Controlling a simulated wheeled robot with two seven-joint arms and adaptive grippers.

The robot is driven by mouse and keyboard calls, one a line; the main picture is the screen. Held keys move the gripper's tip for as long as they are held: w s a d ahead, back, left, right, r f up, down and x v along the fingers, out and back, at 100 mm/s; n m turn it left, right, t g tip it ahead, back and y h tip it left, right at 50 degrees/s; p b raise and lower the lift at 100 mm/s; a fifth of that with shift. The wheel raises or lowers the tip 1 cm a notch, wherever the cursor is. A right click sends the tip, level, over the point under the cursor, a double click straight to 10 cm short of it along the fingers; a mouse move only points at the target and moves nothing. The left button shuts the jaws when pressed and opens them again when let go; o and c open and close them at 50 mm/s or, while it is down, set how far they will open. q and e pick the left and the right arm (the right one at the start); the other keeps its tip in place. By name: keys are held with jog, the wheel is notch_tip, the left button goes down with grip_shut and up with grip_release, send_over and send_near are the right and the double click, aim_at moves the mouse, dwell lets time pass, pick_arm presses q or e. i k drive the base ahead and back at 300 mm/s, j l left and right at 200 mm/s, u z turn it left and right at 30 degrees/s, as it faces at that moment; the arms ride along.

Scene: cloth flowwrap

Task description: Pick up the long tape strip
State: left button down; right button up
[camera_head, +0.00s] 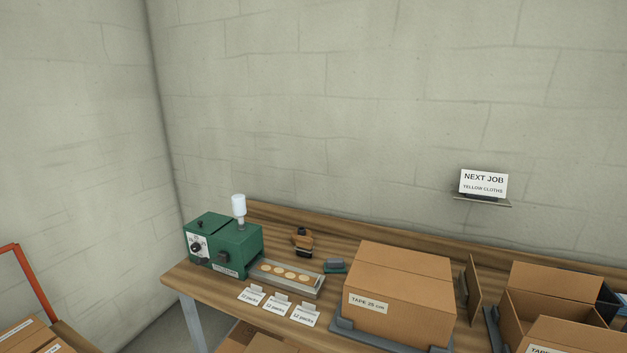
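I cannot make out a long tape strip in the head view. A green machine (222,243) with a white bottle on top stands at the left end of the wooden bench. A small brown and black device (302,241), perhaps a tape dispenser, stands behind the metal tray. A closed cardboard box (400,275) carries a label reading "TAPE 25 cm" and sits on a grey cradle. Neither of my grippers is in view.
A metal tray (318,285) holds several round tan pieces. Several "12 packs" cards (277,305) stand at the bench's front edge. An upright board (472,287) and an open box (555,295) are at right. A "NEXT JOB, YELLOW CLOTHS" sign (483,183) stands on a wall shelf.

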aim_at(280, 272)
jog(key=i+j+z, duration=0.15)
jog(key=j+z, duration=1.15)
jog(key=j, duration=0.3)
jog(key=j+z, duration=0.45)
jog(key=k+j, duration=0.05)
